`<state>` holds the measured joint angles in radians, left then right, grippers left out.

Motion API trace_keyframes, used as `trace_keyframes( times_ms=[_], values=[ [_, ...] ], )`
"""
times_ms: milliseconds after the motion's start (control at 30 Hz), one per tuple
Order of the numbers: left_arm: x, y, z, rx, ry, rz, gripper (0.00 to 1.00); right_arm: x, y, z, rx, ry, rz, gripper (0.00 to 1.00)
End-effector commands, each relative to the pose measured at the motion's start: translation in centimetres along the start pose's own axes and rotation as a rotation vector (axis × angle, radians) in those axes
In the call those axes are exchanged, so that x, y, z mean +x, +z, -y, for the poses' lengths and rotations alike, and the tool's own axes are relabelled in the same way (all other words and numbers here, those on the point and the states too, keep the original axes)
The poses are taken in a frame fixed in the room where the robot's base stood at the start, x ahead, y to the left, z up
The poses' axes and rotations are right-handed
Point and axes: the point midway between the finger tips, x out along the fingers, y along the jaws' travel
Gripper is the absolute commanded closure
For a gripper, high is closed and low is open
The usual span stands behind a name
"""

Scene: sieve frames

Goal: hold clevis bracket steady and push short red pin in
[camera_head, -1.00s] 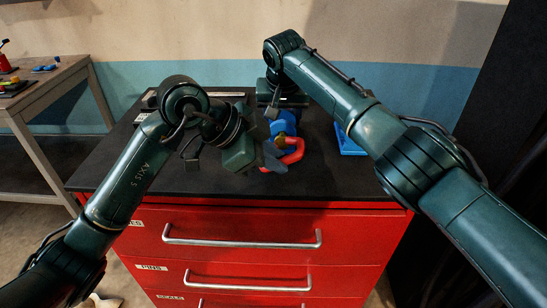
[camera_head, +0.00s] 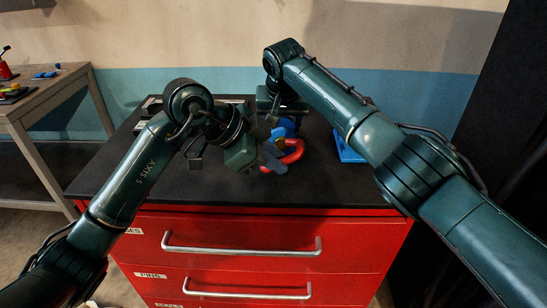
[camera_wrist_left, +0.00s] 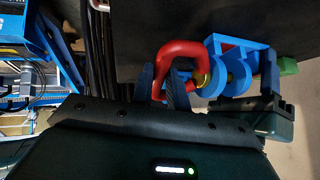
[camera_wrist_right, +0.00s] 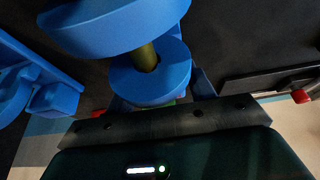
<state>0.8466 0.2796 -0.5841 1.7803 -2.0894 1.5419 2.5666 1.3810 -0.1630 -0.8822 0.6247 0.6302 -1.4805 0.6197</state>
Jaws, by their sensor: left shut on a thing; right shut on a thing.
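The red pin has a U-shaped red handle (camera_head: 293,152) in the head view; it also shows in the left wrist view (camera_wrist_left: 180,48). My left gripper (camera_head: 270,156) is shut on that handle, one finger on each side of its lower arm. The blue clevis bracket (camera_wrist_left: 238,52) sits close beside the handle, with a yellowish shaft at its near lug. In the right wrist view an olive shaft (camera_wrist_right: 145,57) spans the gap between the bracket's blue lugs (camera_wrist_right: 150,85). My right gripper is shut on the bracket; its fingertips are mostly hidden. How deep the pin sits is unclear.
A separate blue piece (camera_head: 347,150) stands on the black cabinet top (camera_head: 210,185), right of the bracket. Red drawers (camera_head: 240,230) lie below. A side table (camera_head: 40,90) with small items stands at far left. The front of the top is clear.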

Motion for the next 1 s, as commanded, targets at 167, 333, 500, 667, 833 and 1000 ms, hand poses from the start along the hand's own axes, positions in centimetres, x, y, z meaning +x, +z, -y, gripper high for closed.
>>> trace_keyframes(
  times_ms=[167,333,500,667,833,1000],
  values=[
    [-0.1,0.0,0.3,-0.002,-0.010,-0.001,0.76,-0.1,0.1,0.2,-0.003,-0.002,0.002,1.00],
    [-0.1,0.0,0.2,-0.002,-0.007,0.000,0.62,-0.1,0.1,0.2,-0.003,-0.002,0.002,1.00],
    [-0.1,0.0,0.2,-0.002,-0.006,0.000,0.59,-0.1,0.1,0.2,-0.003,-0.002,0.002,1.00],
    [-0.3,0.1,0.1,-0.003,-0.004,0.002,0.59,-0.1,0.1,0.2,-0.003,-0.002,0.003,1.00],
    [-2.6,0.1,0.2,-0.002,-0.008,0.001,0.59,-0.1,0.1,0.2,-0.003,-0.003,0.003,1.00],
    [-6.3,0.1,0.2,-0.001,-0.010,0.002,0.59,-0.1,0.1,0.2,-0.002,-0.003,0.003,1.00]
  ],
)
